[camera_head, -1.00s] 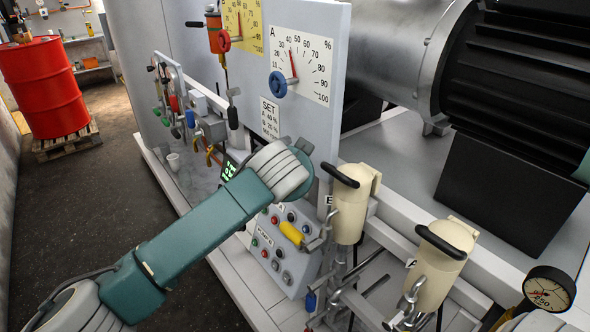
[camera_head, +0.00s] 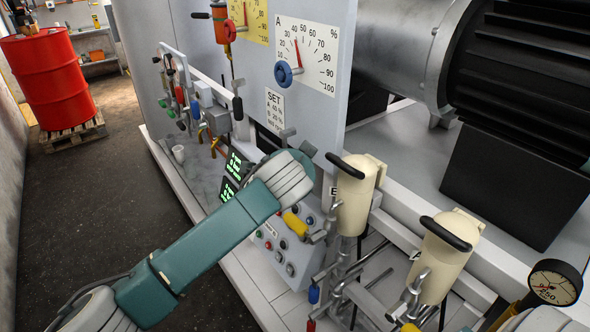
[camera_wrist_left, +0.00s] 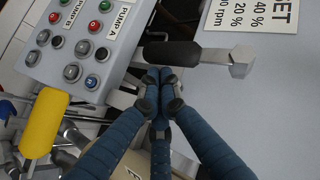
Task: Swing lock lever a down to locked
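Lock lever A shows in the left wrist view as a black grip (camera_wrist_left: 172,53) on a metal arm with a hex-shaped end. The grip points toward the pump button box, away from the SET label, so it hangs downward on the panel. My left gripper (camera_wrist_left: 160,78) has its dark fingers drawn together right beside the grip; I cannot tell whether they touch it. Nothing shows between the fingertips. In the head view my left gripper is in front of the panel below the SET label (camera_head: 275,112), and my own wrist hides most of the lever. My right gripper is not in view.
The button box (camera_head: 285,245) with a yellow handle (camera_head: 294,224) is just below my left wrist. Two cream pump units with black handles, B (camera_head: 353,205) and A (camera_head: 437,265), stand to the right. A similar black-gripped lever (camera_head: 237,106) hangs left of the SET label.

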